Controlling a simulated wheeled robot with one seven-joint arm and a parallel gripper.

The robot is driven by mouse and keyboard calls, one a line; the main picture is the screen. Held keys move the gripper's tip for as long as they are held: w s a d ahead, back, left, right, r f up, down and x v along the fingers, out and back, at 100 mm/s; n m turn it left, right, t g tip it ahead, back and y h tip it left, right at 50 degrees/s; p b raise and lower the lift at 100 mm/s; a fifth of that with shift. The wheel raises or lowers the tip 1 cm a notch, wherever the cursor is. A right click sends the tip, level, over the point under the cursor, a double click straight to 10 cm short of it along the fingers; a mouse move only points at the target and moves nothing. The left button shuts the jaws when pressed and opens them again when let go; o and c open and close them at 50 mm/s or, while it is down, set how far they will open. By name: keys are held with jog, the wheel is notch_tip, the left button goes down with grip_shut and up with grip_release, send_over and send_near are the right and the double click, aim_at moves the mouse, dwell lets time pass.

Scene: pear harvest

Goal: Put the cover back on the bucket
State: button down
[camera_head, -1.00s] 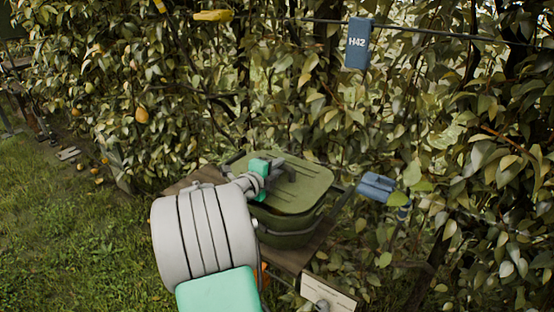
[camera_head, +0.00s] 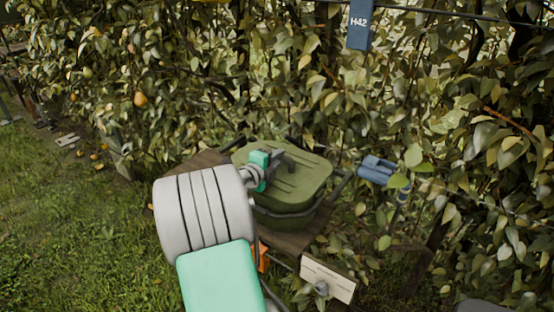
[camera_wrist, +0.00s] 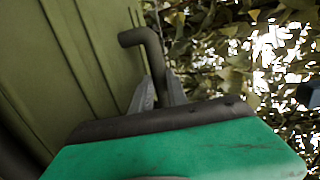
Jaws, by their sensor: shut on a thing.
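The olive-green cover (camera_head: 305,178) lies over the green bucket (camera_head: 284,222). In the head view, the bucket's wall shows below the cover's near edge; I cannot tell whether the cover is fully seated. My gripper (camera_head: 278,161) is at the cover's dark handle (camera_head: 290,161), near its far left part. In the wrist view, the grey fingers of my gripper (camera_wrist: 158,92) are shut on the handle (camera_wrist: 143,37), a bent dark rod. The cover's ribbed top (camera_wrist: 60,60) fills the left of that view. My arm hides the bucket's left side.
The bucket stands on a brown wooden board (camera_head: 200,165). A blue device (camera_head: 377,169) is right of the bucket, and a pale plate (camera_head: 328,280) is in front. Dense pear foliage stands behind and right. A blue H42 tag (camera_head: 360,24) hangs above. Grass (camera_head: 80,220) lies open at left.

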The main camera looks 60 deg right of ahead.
jog(key=shift+f+b, duration=0.4)
jog(key=shift+b, duration=0.25)
jog(key=c, duration=1.2)
grip_release()
